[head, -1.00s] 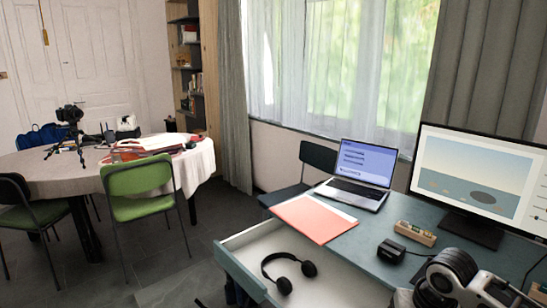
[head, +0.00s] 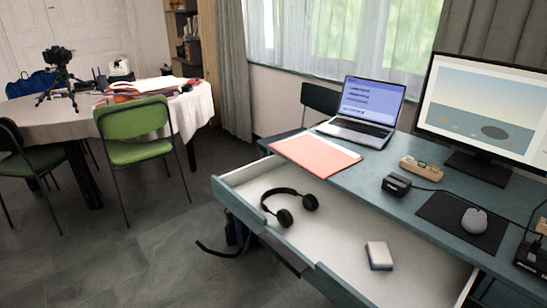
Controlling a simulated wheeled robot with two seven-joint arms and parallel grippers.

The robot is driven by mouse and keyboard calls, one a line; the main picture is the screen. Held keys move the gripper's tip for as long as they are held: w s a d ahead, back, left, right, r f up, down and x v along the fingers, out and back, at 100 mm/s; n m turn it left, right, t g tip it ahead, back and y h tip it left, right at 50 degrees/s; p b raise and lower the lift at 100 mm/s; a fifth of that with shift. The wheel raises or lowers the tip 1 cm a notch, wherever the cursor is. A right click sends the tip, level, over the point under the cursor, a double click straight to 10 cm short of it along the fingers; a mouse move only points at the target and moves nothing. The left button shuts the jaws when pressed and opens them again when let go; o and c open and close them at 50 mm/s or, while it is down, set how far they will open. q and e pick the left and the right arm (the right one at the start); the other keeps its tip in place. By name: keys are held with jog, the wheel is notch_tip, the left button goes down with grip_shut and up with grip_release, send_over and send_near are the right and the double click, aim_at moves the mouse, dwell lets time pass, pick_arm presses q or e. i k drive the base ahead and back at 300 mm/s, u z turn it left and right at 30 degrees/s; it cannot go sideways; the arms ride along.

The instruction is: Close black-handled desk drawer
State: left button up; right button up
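The desk drawer (head: 338,222) stands pulled out from under the teal desk top, with its white inside showing. Its teal front panel (head: 236,203) faces the lower left. A dark bar (head: 284,257) shows low outside the front; I cannot tell whether it is the black handle. Black headphones (head: 285,216) and a small white-and-grey box (head: 379,256) lie inside the drawer. Neither of my grippers is in view.
The desk top (head: 362,178) carries a laptop (head: 361,115), a salmon folder (head: 314,155), a monitor (head: 485,110) and a mouse (head: 474,220). A dark strap (head: 222,250) and bag hang below the drawer. Grey floor (head: 150,245) is clear at the left.

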aim_at(326, 245)
jog(key=u, duration=1.25)
jog(key=i, duration=0.65)
jog(key=z, duration=2.75)
